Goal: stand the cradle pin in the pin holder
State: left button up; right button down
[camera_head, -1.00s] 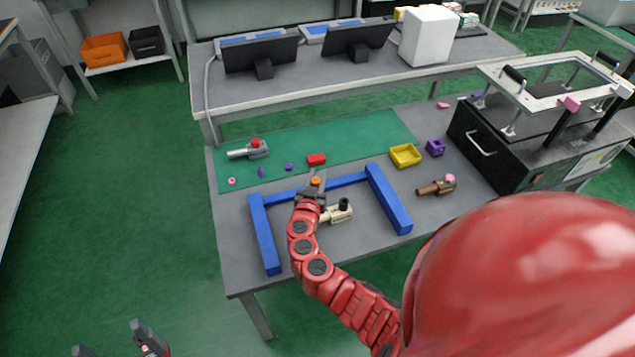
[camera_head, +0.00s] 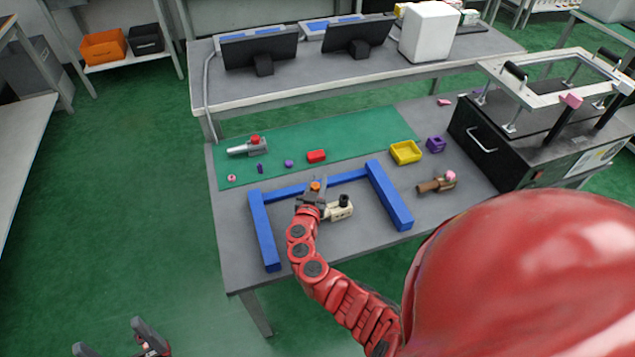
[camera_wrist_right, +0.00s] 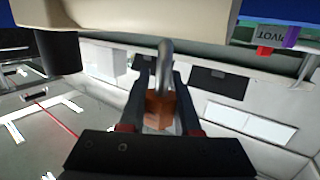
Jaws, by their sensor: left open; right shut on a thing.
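My right gripper (camera_head: 313,193) is over the table, inside the blue U-shaped frame. In the right wrist view its fingers (camera_wrist_right: 160,88) are shut on an orange-brown piece (camera_wrist_right: 160,108) with a bent grey metal rod (camera_wrist_right: 165,62), apparently the cradle pin; its orange top (camera_head: 315,186) shows in the head view. A beige fixture with a black knob (camera_head: 341,208) stands right beside the gripper; contact with the pin cannot be told. A purple block with a dark opening (camera_head: 435,145), possibly the pin holder, stands at the right. My left gripper (camera_head: 111,340) is open and empty at the lower left, off the table.
The blue frame (camera_head: 389,197) surrounds my right gripper on three sides. A black machine (camera_head: 510,150) bounds the right. The green mat's middle is mostly clear.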

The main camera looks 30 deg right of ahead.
jog(key=shift+f+b, duration=0.35)
jog(key=shift+b, duration=0.15)
jog(key=c, duration=0.6)
grip_release()
jog(key=shift+r, duration=0.1)
